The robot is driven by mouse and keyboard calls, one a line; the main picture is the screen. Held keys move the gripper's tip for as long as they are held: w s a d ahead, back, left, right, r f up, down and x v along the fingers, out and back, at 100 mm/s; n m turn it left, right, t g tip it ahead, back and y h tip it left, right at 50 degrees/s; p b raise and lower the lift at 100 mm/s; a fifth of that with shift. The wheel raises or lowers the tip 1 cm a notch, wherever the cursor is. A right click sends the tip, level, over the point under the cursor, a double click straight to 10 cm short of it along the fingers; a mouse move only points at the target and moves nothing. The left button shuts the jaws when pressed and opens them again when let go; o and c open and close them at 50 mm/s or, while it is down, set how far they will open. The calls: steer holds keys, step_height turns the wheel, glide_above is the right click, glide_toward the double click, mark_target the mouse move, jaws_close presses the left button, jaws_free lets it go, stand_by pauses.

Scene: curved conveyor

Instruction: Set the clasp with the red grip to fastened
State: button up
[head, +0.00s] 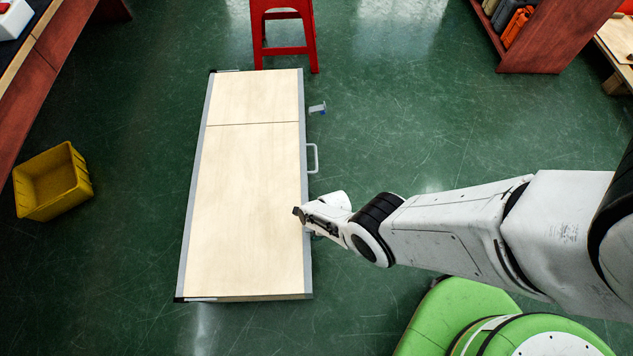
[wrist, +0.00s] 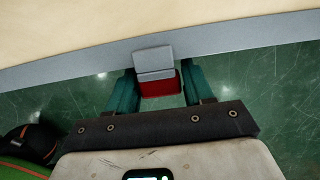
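In the wrist view, the clasp with the red grip (wrist: 160,85) sits at the grey metal edge of a pale wooden panel (wrist: 60,30). Its grey plate (wrist: 153,60) overlaps the edge, and the red grip points out toward my gripper. My gripper (wrist: 160,88) is open, with one dark green finger on each side of the red grip; whether either touches it is hard to tell. In the head view, my gripper (head: 303,222) is at the panel's right edge, toward the near end, and my arm hides this clasp. The panel also shows there (head: 250,200).
A second clasp with a blue grip (head: 318,108) and a grey handle (head: 313,158) stick out farther along the same edge. A red stool (head: 284,50) stands beyond the panel's far end. A yellow bin (head: 52,183) is on the left.

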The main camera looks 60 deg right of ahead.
steer(key=shift+o, duration=1.3)
steer(key=p+v, duration=1)
steer(key=shift+r, duration=0.4)
steer(key=s+a+r+n+h+p, duration=0.1)
steer(key=s+r+n, duration=0.3)
steer(key=r+n, duration=1)
steer(key=s+a+r+n+g+h+p, duration=0.1)
steer(key=s+r+n+p, duration=0.3)
steer(key=r+n, duration=1)
step_height(320, 180, up, 12)
steer(key=shift+s+a+f, duration=0.2)
steer(key=shift+s+a, duration=0.35)
steer(key=shift+s, duration=0.2)
